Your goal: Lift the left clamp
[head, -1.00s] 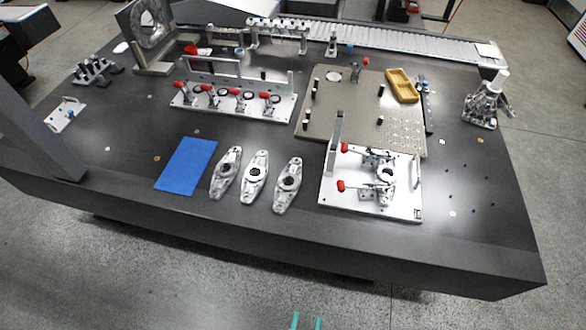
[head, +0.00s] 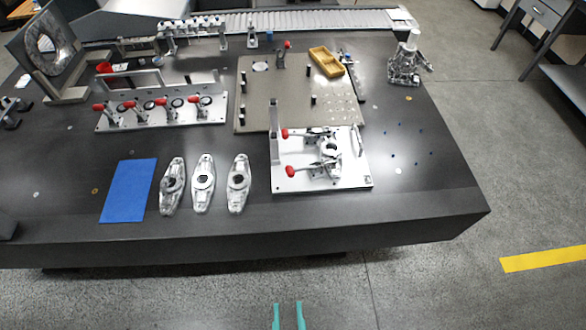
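A pale metal fixture plate (head: 350,181) stands near the table's front edge, right of centre. It carries two toggle clamps with red handles, one farther back (head: 286,133) and one nearer (head: 291,171). Both handles point left, and a metal part with a round hole (head: 331,149) sits between the clamps. Farther back on the left, another plate (head: 215,119) carries several red-handled clamps in a row. I cannot tell which clamp is meant by left. My gripper (head: 288,315) shows only as two teal fingertips at the bottom edge, apart, with nothing between them, well in front of the table.
Three metal castings (head: 203,183) lie beside a blue mat (head: 128,191) along the table front. A tan plate (head: 247,119) with pegs and a yellow tray (head: 326,61) lies behind the fixture. The floor in front of the table is clear, with yellow tape (head: 543,258) at right.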

